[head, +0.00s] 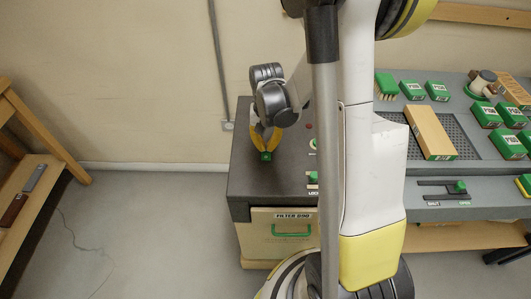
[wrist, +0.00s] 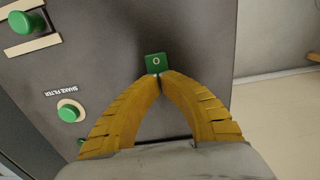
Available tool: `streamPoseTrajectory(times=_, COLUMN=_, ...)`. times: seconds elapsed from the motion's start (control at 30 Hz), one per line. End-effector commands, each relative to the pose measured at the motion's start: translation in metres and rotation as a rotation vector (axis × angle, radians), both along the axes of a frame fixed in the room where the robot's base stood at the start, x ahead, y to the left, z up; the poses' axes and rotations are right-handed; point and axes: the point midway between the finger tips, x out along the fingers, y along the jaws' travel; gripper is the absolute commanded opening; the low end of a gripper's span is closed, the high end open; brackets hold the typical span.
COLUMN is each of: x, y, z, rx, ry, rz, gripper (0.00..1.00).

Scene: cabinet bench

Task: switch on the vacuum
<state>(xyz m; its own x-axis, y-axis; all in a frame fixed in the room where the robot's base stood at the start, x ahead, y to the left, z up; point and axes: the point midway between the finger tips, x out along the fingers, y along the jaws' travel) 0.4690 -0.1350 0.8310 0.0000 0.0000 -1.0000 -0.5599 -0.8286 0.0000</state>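The vacuum appears to be the dark-topped cabinet (head: 285,185) with a cream front marked FILTER and a green handle (head: 292,231). A small green switch (wrist: 155,62) marked with a white O or 0 stands on its top; it also shows in the head view (head: 266,156). My gripper (wrist: 158,74) points down at this switch, its yellow fingertips together at the switch's near edge. In the head view my gripper (head: 265,150) is right over the switch. Whether the tips touch it, I cannot tell. The tips hide the switch's near edge.
A round green SHAKE FILTER button (wrist: 68,113) and a green knob on a cream plate (wrist: 25,22) are on the same top. A grey bench with green-ended boxes (head: 430,133) stands to the right. A wooden shelf (head: 35,180) is at left, with clear floor between.

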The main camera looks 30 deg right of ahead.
Motion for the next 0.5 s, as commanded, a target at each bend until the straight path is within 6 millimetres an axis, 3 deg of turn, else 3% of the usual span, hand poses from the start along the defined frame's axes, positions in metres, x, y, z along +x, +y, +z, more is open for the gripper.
streamPoseTrajectory(times=0.5, x=0.0000, y=0.0000, z=-0.0085, rx=0.000, ry=0.000, rz=0.000, gripper=0.00)
